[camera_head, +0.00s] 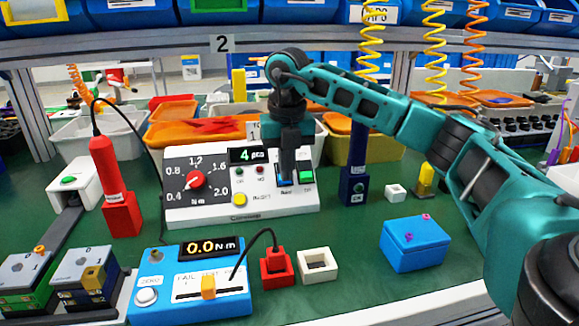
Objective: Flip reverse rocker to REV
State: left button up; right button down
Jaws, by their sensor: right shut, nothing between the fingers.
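A white control box (217,219) stands on the green bench. It carries a red rotary knob (194,179), a display reading 4, a yellow button (239,199) and a green button (306,176). A blue rocker (284,183) sits at the right part of its panel, partly hidden by my right gripper. Which way the rocker is tipped is too small to tell. My right gripper (288,180) points down, shut and empty, with its tips at or just in front of the rocker; I cannot tell whether they touch. My left gripper is not in view.
A blue torque tester (190,297) reading 0.0 Nm stands in front. A red screwdriver (120,208) stands left. A blue box (415,243) lies right, and a dark blue post (355,180) stands beside the control box. Bins line the back.

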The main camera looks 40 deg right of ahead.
jog(key=shift+w+r+p, duration=0.15)
jog(key=shift+r+p, duration=0.65)
jog(key=shift+p, duration=0.1)
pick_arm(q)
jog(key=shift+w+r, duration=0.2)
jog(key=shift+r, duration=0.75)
